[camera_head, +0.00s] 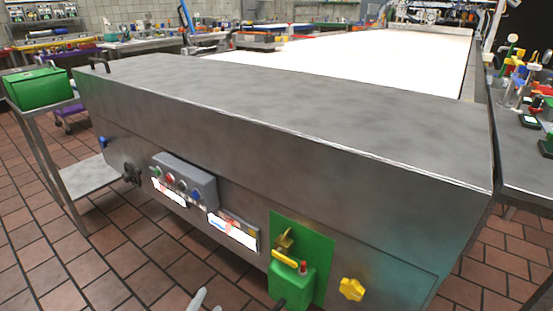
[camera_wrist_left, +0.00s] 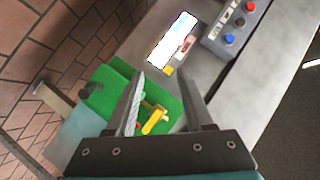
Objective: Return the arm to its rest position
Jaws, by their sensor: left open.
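My left gripper (camera_wrist_left: 163,80) is open in the left wrist view, with two long fingers apart and nothing between the tips. In the head view only the pale fingertips of the left gripper (camera_head: 205,301) show at the bottom edge, in front of the grey machine (camera_head: 300,110). Beyond the fingers in the wrist view is a green panel (camera_wrist_left: 115,88) with a yellow handle (camera_wrist_left: 155,119), partly hidden by the fingers. Whether the fingers touch it cannot be told. My right gripper is not in view.
The machine front carries a button box (camera_head: 185,180), the green lockout panel (camera_head: 315,250) and a yellow knob (camera_head: 352,289). A cart with a green box (camera_head: 38,88) stands at left. A cluttered table (camera_head: 530,170) stands at right. Tiled floor lies open at lower left.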

